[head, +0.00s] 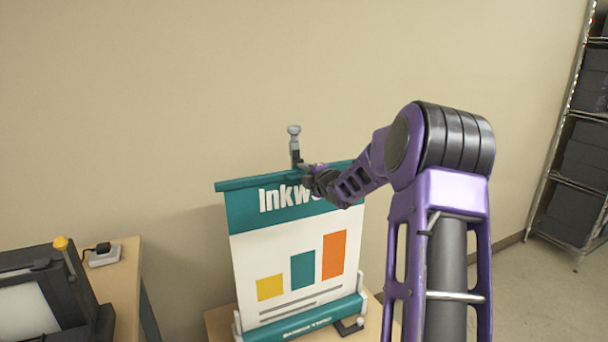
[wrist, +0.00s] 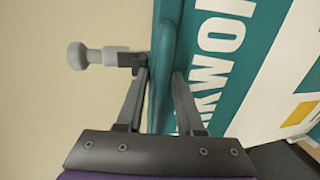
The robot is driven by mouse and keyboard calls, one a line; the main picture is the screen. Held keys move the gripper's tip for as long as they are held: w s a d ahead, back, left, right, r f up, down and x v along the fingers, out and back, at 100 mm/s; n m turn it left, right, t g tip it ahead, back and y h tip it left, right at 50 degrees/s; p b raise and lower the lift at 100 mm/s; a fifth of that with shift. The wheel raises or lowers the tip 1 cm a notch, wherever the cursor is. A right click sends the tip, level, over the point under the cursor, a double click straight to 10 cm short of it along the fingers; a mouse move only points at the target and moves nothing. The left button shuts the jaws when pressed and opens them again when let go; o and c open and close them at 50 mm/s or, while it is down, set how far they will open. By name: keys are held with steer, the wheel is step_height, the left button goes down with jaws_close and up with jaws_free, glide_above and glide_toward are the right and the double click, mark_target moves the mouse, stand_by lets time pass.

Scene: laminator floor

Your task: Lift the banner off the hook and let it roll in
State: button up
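The banner (head: 247,248) stands pulled up, white with coloured bars and a teal head reading "Inkw…". Its teal top rail (head: 232,185) is up at the hook (head: 294,147), a grey post end with a round knob. The hook also shows in the wrist view (wrist: 100,57), left of the rail (wrist: 167,60). My gripper (head: 308,174) is at the rail, close by the hook. In the wrist view its two fingers (wrist: 162,78) lie on either side of the rail; whether they press on it is unclear. Whether the rail still rests on the hook is hidden.
The teal banner base (head: 318,318) stands on a wooden table (head: 220,320). At left a dark machine (head: 45,290) and a white switch box (head: 104,256) sit on another table. A shelf rack (head: 567,150) with dark boxes stands at right. The wall is close behind the banner.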

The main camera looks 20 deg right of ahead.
jaws_close()
steer(key=shift+r, duration=0.1)
stand_by(1.0)
